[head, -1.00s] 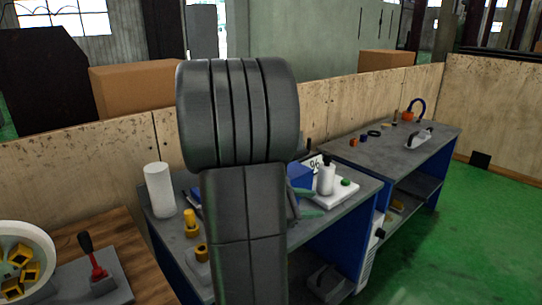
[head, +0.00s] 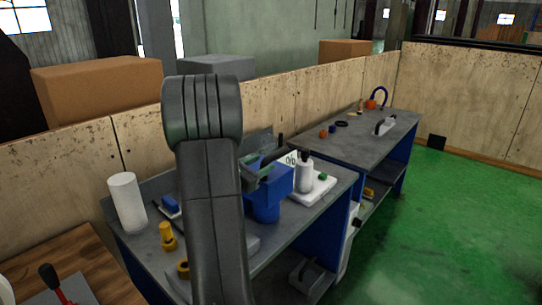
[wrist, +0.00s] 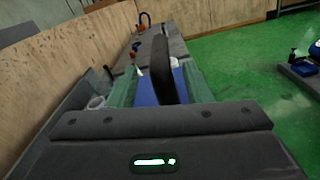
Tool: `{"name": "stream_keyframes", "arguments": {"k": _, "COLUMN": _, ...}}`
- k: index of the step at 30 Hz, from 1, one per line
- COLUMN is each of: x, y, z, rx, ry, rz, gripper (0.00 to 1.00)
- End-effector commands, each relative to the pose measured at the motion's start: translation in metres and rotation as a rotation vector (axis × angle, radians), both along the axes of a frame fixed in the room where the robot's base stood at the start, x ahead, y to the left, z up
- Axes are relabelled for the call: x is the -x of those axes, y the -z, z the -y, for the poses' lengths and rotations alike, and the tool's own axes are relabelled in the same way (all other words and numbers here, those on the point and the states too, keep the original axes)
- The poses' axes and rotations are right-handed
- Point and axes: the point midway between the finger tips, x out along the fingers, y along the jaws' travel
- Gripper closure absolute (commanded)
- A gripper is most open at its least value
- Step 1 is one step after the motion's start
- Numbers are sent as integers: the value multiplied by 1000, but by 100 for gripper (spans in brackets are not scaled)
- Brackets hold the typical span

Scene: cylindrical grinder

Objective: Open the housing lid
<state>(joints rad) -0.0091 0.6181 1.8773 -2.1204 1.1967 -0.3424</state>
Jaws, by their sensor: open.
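A blue box-shaped unit (head: 267,203), which looks like the housing, stands on the grey bench beyond my arm. An upright dark grey piece (head: 259,141) shows just behind and above it; I cannot tell whether this is the lid. My gripper (head: 260,170), with green fingers, is at the top left of the blue unit, partly hidden by my arm. In the wrist view my gripper (wrist: 160,88) is open, with one green finger on each side. A tall dark upright piece (wrist: 162,68) and a blue surface (wrist: 178,85) show between the fingers. Contact cannot be told.
A white bottle (head: 305,175) stands on a white tray right of the blue unit. A white cylinder (head: 127,202) and yellow parts (head: 167,237) are at the left of the bench. A wooden wall (head: 270,110) runs behind. Green floor (head: 430,220) is free at right.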

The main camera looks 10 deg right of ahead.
Motion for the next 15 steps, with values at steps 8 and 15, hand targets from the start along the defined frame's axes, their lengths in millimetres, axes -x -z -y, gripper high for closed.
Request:
{"name": "stream_keyframes", "arguments": {"k": 8, "x": -27, "y": -1, "z": 36, "rx": 0, "ry": 2, "rz": -1, "gripper": 55}}
{"name": "stream_keyframes", "arguments": {"k": 15, "x": -34, "y": 0, "z": 44, "rx": -2, "ry": 0, "rz": -1, "gripper": 55}}
